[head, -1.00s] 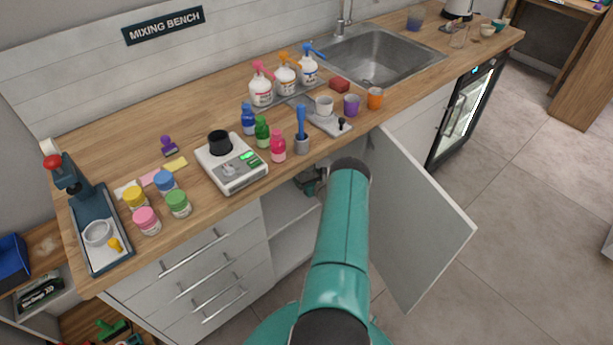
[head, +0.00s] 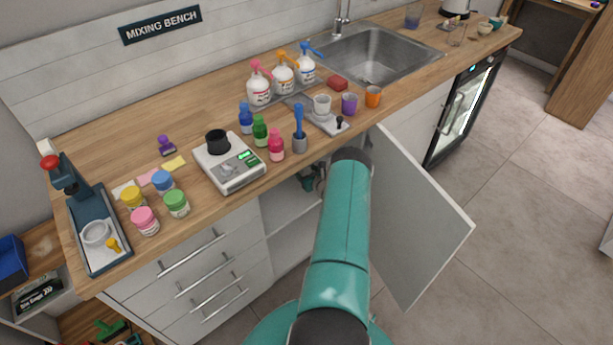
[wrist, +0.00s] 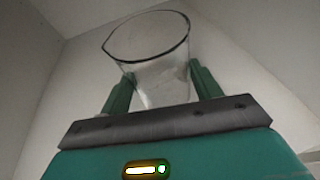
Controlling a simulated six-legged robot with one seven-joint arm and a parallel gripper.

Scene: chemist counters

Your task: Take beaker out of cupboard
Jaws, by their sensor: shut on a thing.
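In the wrist view a clear glass beaker (wrist: 150,50) with a dark rim stands between the two green fingers of my gripper (wrist: 160,88). The gripper is shut on the beaker, and the pale inner walls of the cupboard surround them. In the head view the open cupboard (head: 290,222) is under the counter, its white door (head: 425,225) swung out to the right. My teal arm reaches in and hides much of the opening. The beaker is hidden in the head view.
The wooden counter (head: 215,95) above holds a scale (head: 228,165), bottles, several small jars and cups. A sink (head: 375,55) is at the back right. Drawers (head: 205,275) lie left of the cupboard. The floor (head: 540,240) to the right of the door is clear.

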